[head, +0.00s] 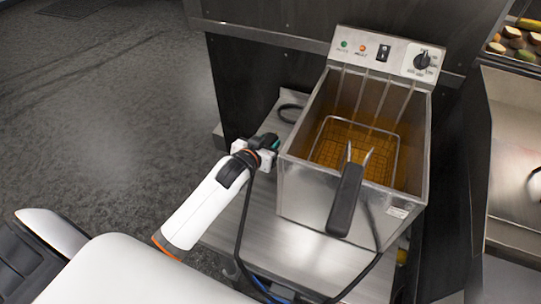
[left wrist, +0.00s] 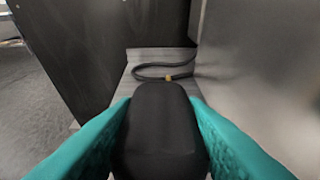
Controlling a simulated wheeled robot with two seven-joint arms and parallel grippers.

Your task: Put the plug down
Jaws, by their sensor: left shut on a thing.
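My left gripper (head: 272,145) is beside the left wall of the steel fryer (head: 315,195), over the metal shelf. In the left wrist view its teal fingers (left wrist: 160,135) are shut on the black plug (left wrist: 160,125), one on each side. The plug's far end points toward the shelf and a black cord loop (left wrist: 160,72). I cannot tell whether the plug touches the shelf. My right gripper is not in view.
The fryer holds brown oil and a wire basket with a black handle (head: 345,200). Bare metal shelf (head: 285,240) shows in front of it. A black cable (head: 241,225) hangs below my left gripper. A dark panel (head: 255,85) stands behind. Vegetables (head: 515,40) lie at upper right.

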